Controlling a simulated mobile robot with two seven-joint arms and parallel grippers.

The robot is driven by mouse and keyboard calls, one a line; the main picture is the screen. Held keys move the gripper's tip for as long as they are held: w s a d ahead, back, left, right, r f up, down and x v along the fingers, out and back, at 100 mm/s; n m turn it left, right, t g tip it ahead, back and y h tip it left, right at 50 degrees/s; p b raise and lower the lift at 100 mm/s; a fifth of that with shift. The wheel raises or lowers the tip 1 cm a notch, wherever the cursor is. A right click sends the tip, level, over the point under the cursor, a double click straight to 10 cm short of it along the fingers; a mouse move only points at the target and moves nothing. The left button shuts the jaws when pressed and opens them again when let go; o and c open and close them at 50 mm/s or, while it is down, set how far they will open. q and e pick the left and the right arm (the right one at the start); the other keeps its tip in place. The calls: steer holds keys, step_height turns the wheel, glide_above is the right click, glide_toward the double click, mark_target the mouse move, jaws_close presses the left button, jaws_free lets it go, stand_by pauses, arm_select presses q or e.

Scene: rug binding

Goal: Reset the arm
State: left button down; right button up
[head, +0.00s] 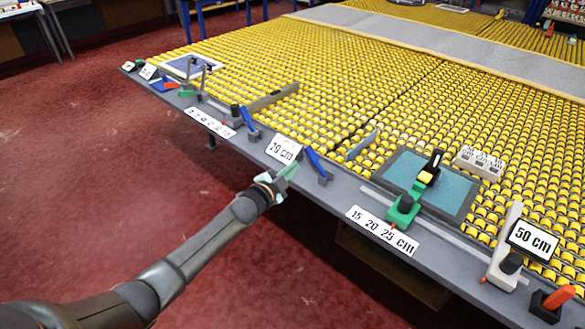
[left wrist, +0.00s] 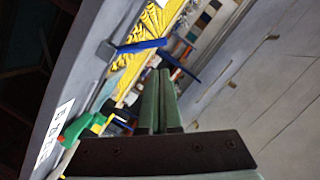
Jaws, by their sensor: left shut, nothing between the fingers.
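My left arm comes in from the lower left in the head view. Its gripper (head: 288,172) is at the front edge of the table, close below the "10 cm" sign (head: 283,149). In the left wrist view the two green fingers (left wrist: 157,75) lie together, shut with nothing between them. A blue-handled tool (head: 316,162) stands just to the right of the gripper on the table edge. I cannot tell whether the gripper touches the edge. My right gripper is not in view.
The table's grey front edge (head: 335,194) carries several tools and signs, including a "15 20 25 cm" sign (head: 383,231) and a green tool (head: 404,208) by a teal pad (head: 455,188). Yellow rollers (head: 340,95) cover the top. Open red carpet (head: 80,190) lies to the left.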

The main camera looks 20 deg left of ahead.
arm_select(q)
steer(key=shift+w, duration=0.1)
steer(key=s+d+f+n+g, duration=0.2)
steer(key=s+d+f, duration=0.1)
steer(key=s+f, duration=0.4)
steer(key=s+d+f+n+g, duration=0.1)
steer(key=s+d+f+n, duration=0.3)
steer(key=s, duration=0.6)
steer(key=s+f+n+g, duration=0.1)
steer(key=s+f+n, duration=0.1)
steer(key=s, duration=0.8)
steer(key=s+d+f+n+g, duration=0.1)
steer(key=s+f+n+g, duration=0.1)
steer(key=s, duration=0.8)
steer(key=shift+f+g, duration=0.3)
steer(key=shift+f, duration=0.35)
